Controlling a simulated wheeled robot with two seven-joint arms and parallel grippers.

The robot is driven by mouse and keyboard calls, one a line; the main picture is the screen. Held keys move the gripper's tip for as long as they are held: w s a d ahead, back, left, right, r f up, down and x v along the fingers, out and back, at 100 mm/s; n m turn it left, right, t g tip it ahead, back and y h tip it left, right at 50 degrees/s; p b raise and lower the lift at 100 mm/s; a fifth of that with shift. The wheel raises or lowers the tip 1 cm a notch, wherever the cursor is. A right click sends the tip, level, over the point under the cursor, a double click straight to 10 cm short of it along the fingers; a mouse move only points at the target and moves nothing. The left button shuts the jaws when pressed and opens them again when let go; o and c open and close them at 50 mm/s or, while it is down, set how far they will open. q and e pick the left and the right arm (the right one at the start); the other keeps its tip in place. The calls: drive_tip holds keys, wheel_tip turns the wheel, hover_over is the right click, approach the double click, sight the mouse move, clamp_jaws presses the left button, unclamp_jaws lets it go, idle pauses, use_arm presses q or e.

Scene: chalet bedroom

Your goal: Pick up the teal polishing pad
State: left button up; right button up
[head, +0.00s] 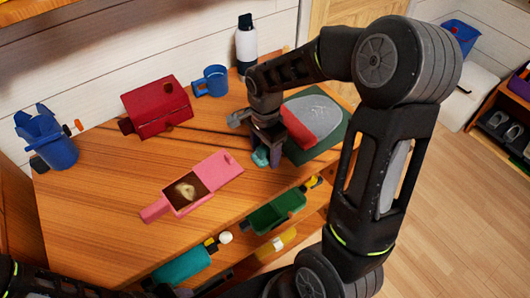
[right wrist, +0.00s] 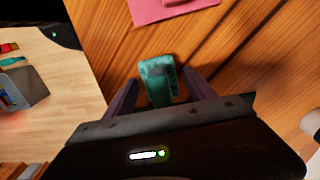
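The teal polishing pad (head: 261,158) lies on the wooden table, partly hidden by my right gripper (head: 269,149) in the head view. In the right wrist view the teal pad (right wrist: 158,72) is a small mottled block between and slightly beyond the two fingertips. My right gripper (right wrist: 160,84) is open, pointing down at the pad, with a finger on each side and narrow gaps showing. I cannot tell how far above the table the tips are. My left gripper is not in view; only part of my left arm shows at the lower left.
A pink open box (head: 222,166) lies left of the pad. A grey and red item (head: 314,112) rests on a green mat (head: 330,150) to the right. A red box (head: 156,107), blue mug (head: 211,81) and bottle (head: 246,43) stand behind. Green bins (head: 277,212) sit below the front edge.

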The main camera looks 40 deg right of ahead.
sight(265, 146)
drive_tip(key=c, duration=1.2)
drive_tip(key=shift+o, duration=0.2)
drive_tip(key=shift+r, duration=0.1)
wheel_tip(265, 146, up, 10)
drive_tip(key=shift+f, duration=0.1)
drive_tip(key=o, duration=0.8)
drive_tip(key=shift+c, duration=0.2)
drive_tip(key=c, duration=0.6)
drive_tip(key=shift+c, duration=0.2)
